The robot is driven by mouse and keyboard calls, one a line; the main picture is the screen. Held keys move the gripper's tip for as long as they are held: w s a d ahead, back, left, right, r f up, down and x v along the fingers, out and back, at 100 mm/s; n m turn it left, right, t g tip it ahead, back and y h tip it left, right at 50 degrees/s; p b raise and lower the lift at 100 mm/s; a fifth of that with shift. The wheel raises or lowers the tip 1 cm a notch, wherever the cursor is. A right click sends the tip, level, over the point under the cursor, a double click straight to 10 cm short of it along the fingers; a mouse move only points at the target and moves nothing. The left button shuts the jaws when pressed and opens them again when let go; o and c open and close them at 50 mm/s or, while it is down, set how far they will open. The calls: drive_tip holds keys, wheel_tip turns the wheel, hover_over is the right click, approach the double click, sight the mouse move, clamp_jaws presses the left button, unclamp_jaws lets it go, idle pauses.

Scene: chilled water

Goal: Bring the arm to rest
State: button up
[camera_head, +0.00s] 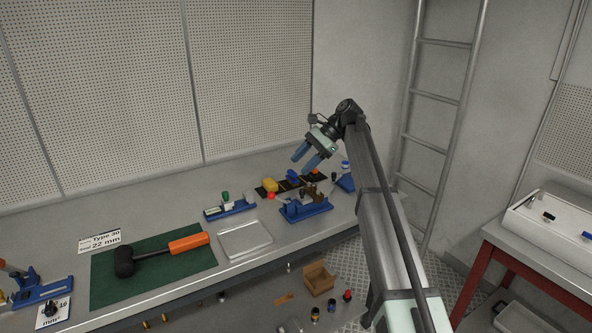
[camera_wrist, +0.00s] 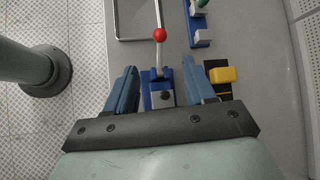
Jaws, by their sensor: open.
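My gripper (camera_head: 307,160) is raised above the right part of the grey workbench (camera_head: 190,183) in the head view. Its two blue fingers are apart with nothing between them, and in the wrist view my gripper (camera_wrist: 160,88) also shows open. Below it in the wrist view is a blue fixture with a grey block (camera_wrist: 162,98) and a lever ending in a red ball (camera_wrist: 160,35). The fingers seem apart from this fixture, which also stands near the bench's front edge in the head view (camera_head: 305,209).
A second blue fixture (camera_head: 230,208), a metal tray (camera_head: 245,238), a yellow block (camera_head: 270,185) and a mallet (camera_head: 160,252) on a green mat (camera_head: 115,287) occupy the bench. A ladder (camera_head: 436,100) stands at right. A red-framed table (camera_head: 540,262) is at far right. Space above the bench is open.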

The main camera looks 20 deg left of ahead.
drive_tip(key=shift+w+d+r, duration=0.1)
drive_tip(key=shift+d+r, duration=0.15)
